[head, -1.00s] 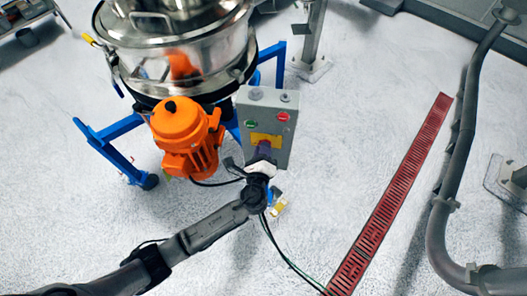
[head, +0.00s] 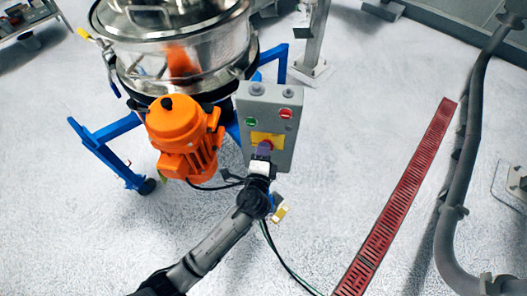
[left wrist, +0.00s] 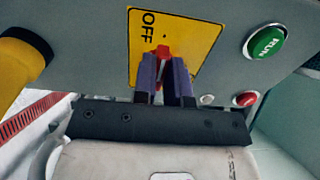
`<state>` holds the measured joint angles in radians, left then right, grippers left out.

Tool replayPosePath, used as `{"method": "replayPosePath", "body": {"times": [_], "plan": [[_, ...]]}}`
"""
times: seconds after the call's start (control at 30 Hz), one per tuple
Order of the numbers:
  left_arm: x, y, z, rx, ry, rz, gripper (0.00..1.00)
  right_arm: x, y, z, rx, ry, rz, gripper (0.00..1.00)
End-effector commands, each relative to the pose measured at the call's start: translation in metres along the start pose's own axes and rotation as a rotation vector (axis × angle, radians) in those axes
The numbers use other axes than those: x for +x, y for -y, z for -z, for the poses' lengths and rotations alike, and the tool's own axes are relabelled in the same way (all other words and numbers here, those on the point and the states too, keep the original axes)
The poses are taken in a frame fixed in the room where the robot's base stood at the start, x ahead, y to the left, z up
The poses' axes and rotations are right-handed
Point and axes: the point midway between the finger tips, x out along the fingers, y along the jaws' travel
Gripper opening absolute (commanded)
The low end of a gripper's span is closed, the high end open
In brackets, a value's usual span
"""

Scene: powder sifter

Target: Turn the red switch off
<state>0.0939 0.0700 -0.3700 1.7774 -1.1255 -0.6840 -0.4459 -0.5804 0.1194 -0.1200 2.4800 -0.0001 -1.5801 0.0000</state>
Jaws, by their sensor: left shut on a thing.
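The red switch (left wrist: 162,54) sits on a yellow plate (left wrist: 190,28) marked OFF, on the front of a grey control box (head: 283,150). In the left wrist view my left gripper (left wrist: 165,72) has its two purple fingers on either side of the red switch, shut on it. In the head view the left gripper (head: 263,150) reaches the yellow plate (head: 276,140) and mostly hides the switch. My right gripper is in neither view.
A green RUN button (left wrist: 264,42) and a red button (left wrist: 246,99) are on the same box. An orange motor (head: 184,138) stands left of it, under a steel sifter (head: 185,55) on a blue frame (head: 110,150). Open floor lies right, up to a red drain grate (head: 400,200).

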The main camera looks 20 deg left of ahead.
Motion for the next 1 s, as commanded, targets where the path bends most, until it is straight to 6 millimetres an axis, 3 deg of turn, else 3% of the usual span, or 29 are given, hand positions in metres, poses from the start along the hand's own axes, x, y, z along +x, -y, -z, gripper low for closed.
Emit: {"method": "replayPosePath", "body": {"times": [0.57,0.6,0.8,0.87,1.0], "plan": [[0.0,-0.0001,0.0001,-0.031,-0.001,0.0,0.0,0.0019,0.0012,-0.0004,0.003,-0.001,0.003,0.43],[0.0,-0.0002,0.0001,-0.031,-0.001,0.0,0.14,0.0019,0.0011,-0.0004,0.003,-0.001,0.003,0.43],[0.0,-0.0002,0.0001,-0.03,-0.001,0.0,0.33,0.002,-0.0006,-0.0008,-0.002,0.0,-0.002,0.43],[0.0,-0.0003,0.0001,-0.03,-0.001,0.0,0.38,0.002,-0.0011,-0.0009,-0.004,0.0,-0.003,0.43],[0.0,-0.0003,0.0001,-0.029,0.0,0.0,0.38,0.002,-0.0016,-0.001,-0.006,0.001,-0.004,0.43]]}}
